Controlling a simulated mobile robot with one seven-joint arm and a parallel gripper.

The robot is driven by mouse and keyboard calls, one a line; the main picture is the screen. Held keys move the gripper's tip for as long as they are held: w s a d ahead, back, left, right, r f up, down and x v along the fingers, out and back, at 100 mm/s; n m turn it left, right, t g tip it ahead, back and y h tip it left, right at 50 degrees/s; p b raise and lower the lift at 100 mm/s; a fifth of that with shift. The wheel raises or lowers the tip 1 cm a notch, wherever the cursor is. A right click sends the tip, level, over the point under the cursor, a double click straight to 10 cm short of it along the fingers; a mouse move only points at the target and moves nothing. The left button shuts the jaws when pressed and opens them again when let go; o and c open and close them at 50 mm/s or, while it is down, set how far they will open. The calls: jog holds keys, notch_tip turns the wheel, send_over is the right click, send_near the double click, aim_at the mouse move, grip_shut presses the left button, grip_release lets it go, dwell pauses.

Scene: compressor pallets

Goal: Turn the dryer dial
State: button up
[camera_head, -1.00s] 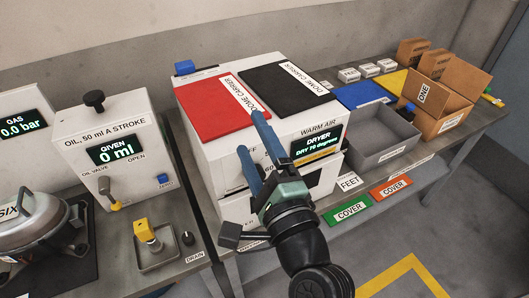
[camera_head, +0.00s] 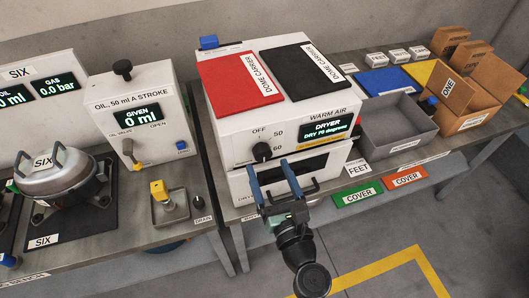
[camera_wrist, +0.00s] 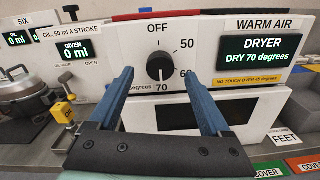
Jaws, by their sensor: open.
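The dryer (camera_head: 225,125) is a white box with a black dial (camera_head: 262,151) on its front. In the wrist view the dial (camera_wrist: 159,67) is ringed by the labels OFF, 50, 60 and 70, and its white mark points down toward 70. The display (camera_wrist: 250,50) reads DRY 70 degrees. My gripper (camera_head: 269,166) is open and empty, its blue fingers just below the dial in the head view. In the wrist view the fingers (camera_wrist: 158,74) flank the dial with a gap on each side. Contact with the dial is not visible.
Red (camera_head: 238,85) and black (camera_head: 306,70) dome carriers lie on the dryer's top. Below the dial is a dark window with a handle (camera_head: 318,184). A grey tray (camera_head: 402,145) stands at right, an oil unit (camera_head: 150,95) at left. The floor in front is clear.

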aim_at(264, 156)
jog(key=shift+x, duration=2.2)
jog(key=shift+d, duration=0.1)
grip_shut()
